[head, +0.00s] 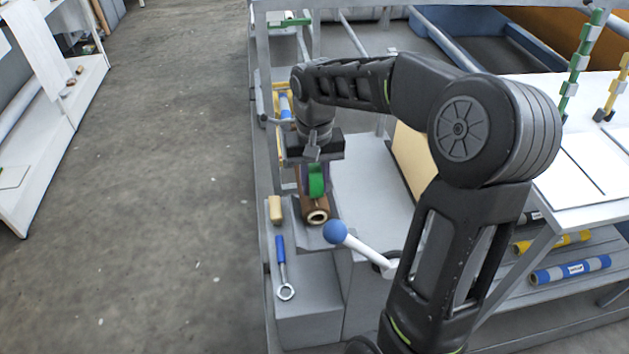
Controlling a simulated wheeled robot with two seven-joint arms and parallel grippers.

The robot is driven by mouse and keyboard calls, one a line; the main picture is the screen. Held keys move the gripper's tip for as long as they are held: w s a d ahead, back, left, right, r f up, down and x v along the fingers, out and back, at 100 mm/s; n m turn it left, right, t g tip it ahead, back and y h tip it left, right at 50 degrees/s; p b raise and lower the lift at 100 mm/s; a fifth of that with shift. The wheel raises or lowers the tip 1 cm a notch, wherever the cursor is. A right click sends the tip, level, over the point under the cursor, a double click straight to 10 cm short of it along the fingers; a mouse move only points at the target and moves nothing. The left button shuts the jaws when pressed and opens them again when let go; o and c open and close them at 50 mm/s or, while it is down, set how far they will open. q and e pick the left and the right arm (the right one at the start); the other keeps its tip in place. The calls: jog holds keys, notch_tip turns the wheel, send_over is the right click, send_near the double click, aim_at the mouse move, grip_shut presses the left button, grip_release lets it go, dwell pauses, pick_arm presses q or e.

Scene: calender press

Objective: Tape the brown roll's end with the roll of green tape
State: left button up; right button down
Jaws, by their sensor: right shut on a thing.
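The brown roll (315,215) lies on a grey support, its open end facing me. The green tape roll (316,184) is directly above the brown roll's near end. My right gripper (316,172) points down and is shut on the green tape. The tape's lower edge is at or very near the brown roll; I cannot tell whether they touch. The gripper and arm hide the far part of the brown roll. My left gripper is not in view.
A blue-knobbed lever (336,232) stands close to the right of the brown roll. A wooden block (275,210) and a blue-handled wrench (282,262) lie to its left. Wrapped rolls (570,270) lie on a lower shelf at right. The floor at left is clear.

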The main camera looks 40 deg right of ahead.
jog(key=shift+f, duration=0.25)
jog(key=shift+w+r, duration=0.1)
jog(key=shift+w, duration=0.05)
jog(key=shift+w+d, duration=0.2)
jog(key=shift+w, duration=0.15)
jog(key=shift+w+d, duration=0.15)
dwell(0.4)
jog(key=shift+w+d+p, duration=0.2)
jog(key=shift+w+p, duration=0.15)
jog(key=shift+w, duration=0.1)
dwell(0.3)
